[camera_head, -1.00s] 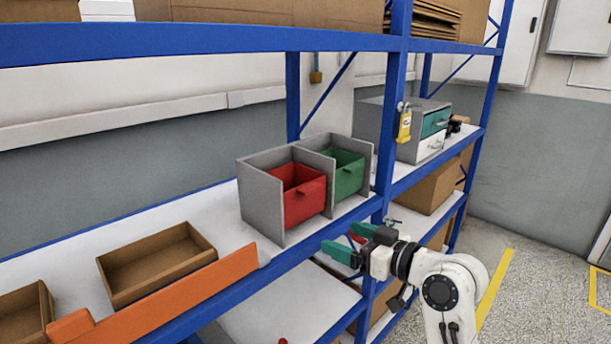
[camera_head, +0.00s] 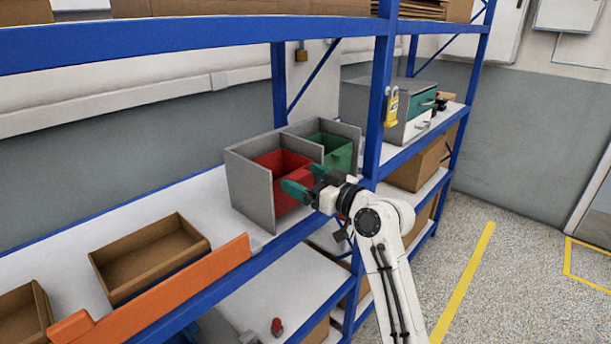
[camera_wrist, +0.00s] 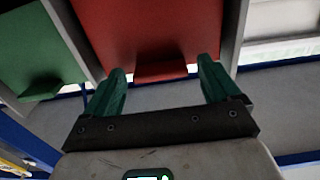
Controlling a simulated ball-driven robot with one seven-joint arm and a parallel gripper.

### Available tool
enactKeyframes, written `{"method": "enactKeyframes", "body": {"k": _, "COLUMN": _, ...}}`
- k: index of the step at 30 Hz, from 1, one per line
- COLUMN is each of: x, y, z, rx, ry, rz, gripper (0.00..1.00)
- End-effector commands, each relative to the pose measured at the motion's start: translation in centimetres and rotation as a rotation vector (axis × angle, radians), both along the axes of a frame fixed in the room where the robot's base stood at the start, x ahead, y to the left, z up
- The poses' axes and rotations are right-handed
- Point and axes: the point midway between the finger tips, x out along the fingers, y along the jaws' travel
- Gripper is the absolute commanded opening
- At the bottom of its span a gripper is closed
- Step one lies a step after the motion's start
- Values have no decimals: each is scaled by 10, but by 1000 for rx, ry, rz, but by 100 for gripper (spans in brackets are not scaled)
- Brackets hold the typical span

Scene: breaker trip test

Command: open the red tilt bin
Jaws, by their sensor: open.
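The red tilt bin (camera_head: 276,170) sits in the left bay of a grey two-bay holder (camera_head: 249,188) on the shelf. My gripper (camera_head: 297,186) is just in front of the red bin and hides part of its front. In the wrist view the red bin's front (camera_wrist: 150,35) fills the top middle, with a red handle lip (camera_wrist: 160,71) at its lower edge. My gripper's green fingers (camera_wrist: 160,85) are open, one on each side of the lip, with nothing visible between them. I cannot tell whether they touch the bin.
The green bin (camera_head: 338,150) is in the right bay. An orange strip (camera_head: 160,295) runs along the shelf front beside a cardboard tray (camera_head: 150,285). A blue rack post (camera_head: 380,100) with a yellow padlock (camera_head: 392,106) stands right of the holder.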

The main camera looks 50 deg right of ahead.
Motion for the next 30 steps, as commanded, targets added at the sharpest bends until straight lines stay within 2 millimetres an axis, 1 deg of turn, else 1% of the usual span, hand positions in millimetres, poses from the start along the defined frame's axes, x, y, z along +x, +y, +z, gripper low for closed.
{"method": "enactKeyframes", "body": {"k": 9, "x": 3, "y": 0, "z": 0, "rx": -1, "ry": 0, "rz": -1, "gripper": 89}}
{"method": "enactKeyframes", "body": {"k": 10, "x": 3, "y": 0, "z": 0, "rx": -1, "ry": 0, "rz": -1, "gripper": 87}}
{"method": "enactKeyframes", "body": {"k": 30, "x": 2, "y": 0, "z": 0, "rx": 0, "ry": 1, "rz": 0, "gripper": 23}}
